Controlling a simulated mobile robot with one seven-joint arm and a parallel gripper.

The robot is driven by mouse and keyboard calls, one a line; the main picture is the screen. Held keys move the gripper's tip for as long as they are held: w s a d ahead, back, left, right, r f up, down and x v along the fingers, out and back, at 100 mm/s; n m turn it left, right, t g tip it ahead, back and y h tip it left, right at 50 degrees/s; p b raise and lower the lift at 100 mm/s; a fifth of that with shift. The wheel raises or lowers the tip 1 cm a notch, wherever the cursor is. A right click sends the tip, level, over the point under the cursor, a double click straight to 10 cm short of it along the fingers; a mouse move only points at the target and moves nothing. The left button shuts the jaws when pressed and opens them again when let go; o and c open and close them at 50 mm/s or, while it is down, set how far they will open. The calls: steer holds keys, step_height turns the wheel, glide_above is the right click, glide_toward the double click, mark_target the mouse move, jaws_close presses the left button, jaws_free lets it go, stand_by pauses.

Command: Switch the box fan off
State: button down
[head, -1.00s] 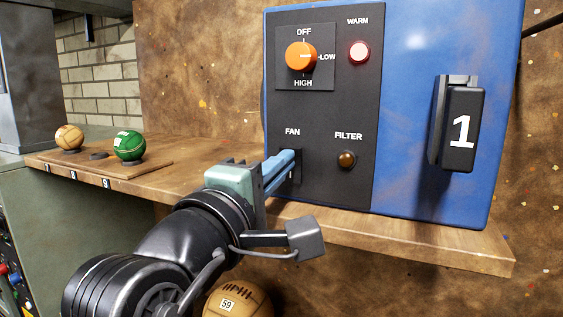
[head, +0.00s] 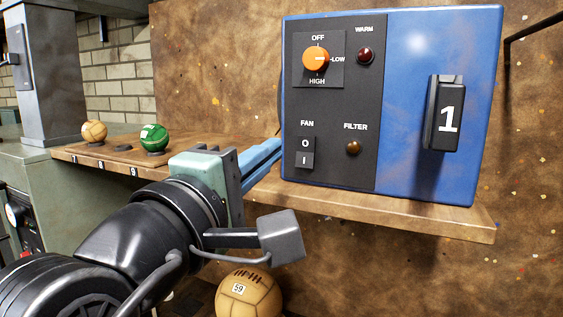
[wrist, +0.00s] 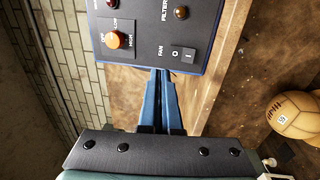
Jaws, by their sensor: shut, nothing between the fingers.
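The box fan is a blue box (head: 425,150) with a black control panel (head: 340,115), standing on a wooden shelf. Its FAN rocker switch (head: 305,152) sits low at the panel's left, marked O above and I below; the I half catches more light and seems to stand out. The switch also shows in the wrist view (wrist: 182,54). The orange knob (head: 316,58) points to LOW. The WARM lamp (head: 366,55) is dark red, unlit. My gripper (head: 276,147) is shut and empty, its blue fingers just left of the switch and apart from it in the head view.
The wooden shelf (head: 440,215) has a front edge below the box. A green ball (head: 154,138) and a tan ball (head: 94,131) sit to the left. A ball marked 59 (head: 248,297) is below the shelf. A black handle marked 1 (head: 446,115) juts from the box.

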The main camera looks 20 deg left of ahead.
steer(key=s+d+r+m+t+b, duration=0.2)
steer(key=s+d+m+t, duration=0.1)
steer(key=d+m, duration=0.5)
steer(key=s+d+r+m+t+b, duration=0.2)
steer(key=s+d+m+t, duration=0.2)
steer(key=d+m, duration=0.4)
steer(key=shift+s+d+r+m+t+y+b, duration=0.2)
steer(key=shift+d+m+t+y+b, duration=0.15)
steer(key=shift+m, duration=0.45)
steer(key=c, duration=1.6)
jaws_free()
